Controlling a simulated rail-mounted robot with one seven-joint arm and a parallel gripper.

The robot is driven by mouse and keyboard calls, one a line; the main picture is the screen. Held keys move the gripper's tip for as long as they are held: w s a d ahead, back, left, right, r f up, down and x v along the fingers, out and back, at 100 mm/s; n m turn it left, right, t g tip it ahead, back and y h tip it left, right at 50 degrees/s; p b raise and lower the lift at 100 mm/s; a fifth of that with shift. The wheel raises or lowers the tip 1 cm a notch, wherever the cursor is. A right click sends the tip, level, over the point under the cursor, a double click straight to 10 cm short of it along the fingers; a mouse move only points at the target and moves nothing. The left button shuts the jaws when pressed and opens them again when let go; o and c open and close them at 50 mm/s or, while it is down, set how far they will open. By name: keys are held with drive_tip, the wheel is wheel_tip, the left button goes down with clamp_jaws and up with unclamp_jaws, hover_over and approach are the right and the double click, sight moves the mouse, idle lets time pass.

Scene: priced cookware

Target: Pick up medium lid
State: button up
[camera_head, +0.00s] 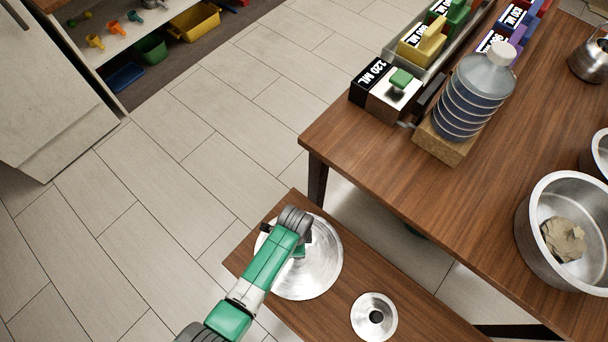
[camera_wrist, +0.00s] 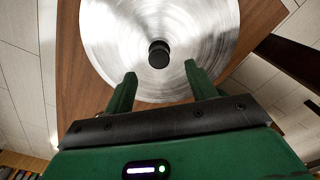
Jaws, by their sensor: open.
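A large round metal lid (camera_head: 322,262) lies on the low wooden bench in the head view, partly hidden by my arm. A smaller metal lid with a dark centre (camera_head: 374,318) lies to its right on the same bench. In the wrist view a large metal lid (camera_wrist: 110,45) fills the upper middle, with a black knob (camera_wrist: 159,54) at its centre. My gripper (camera_wrist: 160,82) is open, its two green fingers apart and pointing at the lid, with the knob just beyond the gap between the tips. In the head view my gripper (camera_head: 298,250) is over the large lid, its fingers mostly hidden.
The low bench (camera_head: 352,276) stands beside a taller wooden table (camera_head: 400,172). On the table are a ribbed water bottle (camera_head: 474,95), labelled boxes (camera_head: 372,80) and a metal pot (camera_head: 535,240). Tiled floor (camera_head: 180,190) lies open to the left.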

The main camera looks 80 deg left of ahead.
drive_tip(key=shift+s+d+f+b, duration=0.15)
drive_tip(key=shift+f+b, duration=0.15)
drive_tip(key=shift+f, duration=0.5)
drive_tip(key=f+b, duration=0.1)
drive_tip(key=f, duration=0.1)
drive_tip(key=f+b, duration=0.1)
drive_tip(key=f, duration=0.1)
drive_tip(key=f+b, duration=0.1)
drive_tip(key=f, duration=0.1)
drive_tip(key=shift+w, duration=0.3)
drive_tip(key=shift+r, duration=0.1)
drive_tip(key=shift+c, duration=0.5)
clamp_jaws()
